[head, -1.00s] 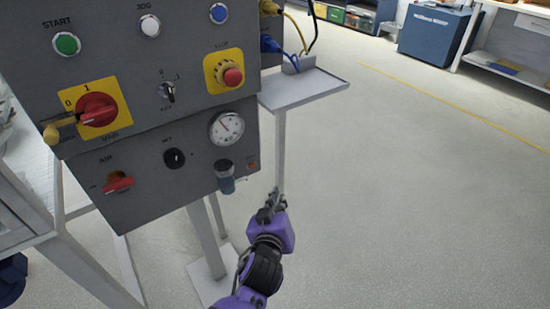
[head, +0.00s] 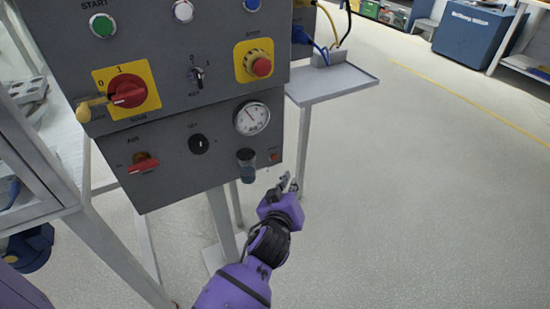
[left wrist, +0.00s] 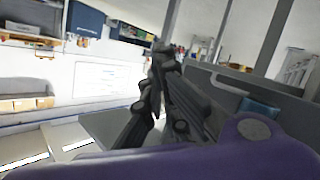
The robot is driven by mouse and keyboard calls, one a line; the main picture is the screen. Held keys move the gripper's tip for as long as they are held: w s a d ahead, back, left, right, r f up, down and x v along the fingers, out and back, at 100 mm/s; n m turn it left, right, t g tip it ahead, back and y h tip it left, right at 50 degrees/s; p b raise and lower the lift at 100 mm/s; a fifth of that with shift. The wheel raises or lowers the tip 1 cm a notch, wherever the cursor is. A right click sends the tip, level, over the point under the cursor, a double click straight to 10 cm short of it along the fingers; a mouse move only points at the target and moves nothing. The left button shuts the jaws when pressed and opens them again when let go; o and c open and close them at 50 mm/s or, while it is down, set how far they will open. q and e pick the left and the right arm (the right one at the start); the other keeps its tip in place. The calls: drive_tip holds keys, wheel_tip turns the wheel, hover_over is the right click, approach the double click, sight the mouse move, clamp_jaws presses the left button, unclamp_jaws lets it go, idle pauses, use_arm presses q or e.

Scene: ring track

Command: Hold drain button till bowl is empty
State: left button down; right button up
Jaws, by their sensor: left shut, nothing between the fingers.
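The filter bowl (head: 246,172) is a dark blue-grey cup hanging at the lower right of the panel, under the gauge. Its fill level is too small to tell. A small orange-red button (head: 274,156) sits just right of it; its label is not readable. My left gripper (head: 288,180) is shut and empty, just below and right of that button, with a visible gap in the picture. In the left wrist view the shut fingers (left wrist: 160,55) show beside a grey panel edge; the button cannot be made out there. My right gripper is not in view.
The grey panel (head: 180,85) carries a red main switch (head: 127,91), a red air handle (head: 143,163), a stop button (head: 261,66) and a gauge (head: 252,118). A small shelf (head: 335,82) juts out above right of my gripper.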

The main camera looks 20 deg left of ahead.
sight(274, 157)
use_arm(q)
drive_tip(key=shift+w+a, duration=0.75)
drive_tip(key=shift+a, duration=0.2)
drive_tip(key=shift+w+a, duration=0.75)
drive_tip(key=shift+a, duration=0.2)
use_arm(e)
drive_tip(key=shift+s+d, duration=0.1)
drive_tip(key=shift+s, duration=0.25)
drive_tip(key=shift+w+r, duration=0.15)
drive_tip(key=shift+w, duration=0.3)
use_arm(q)
drive_tip(key=shift+a, duration=0.15)
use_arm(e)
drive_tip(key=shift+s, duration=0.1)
use_arm(q)
drive_tip(key=shift+w+a+p, duration=0.2)
drive_tip(key=shift+w+p, duration=0.05)
drive_tip(key=shift+p, duration=0.1)
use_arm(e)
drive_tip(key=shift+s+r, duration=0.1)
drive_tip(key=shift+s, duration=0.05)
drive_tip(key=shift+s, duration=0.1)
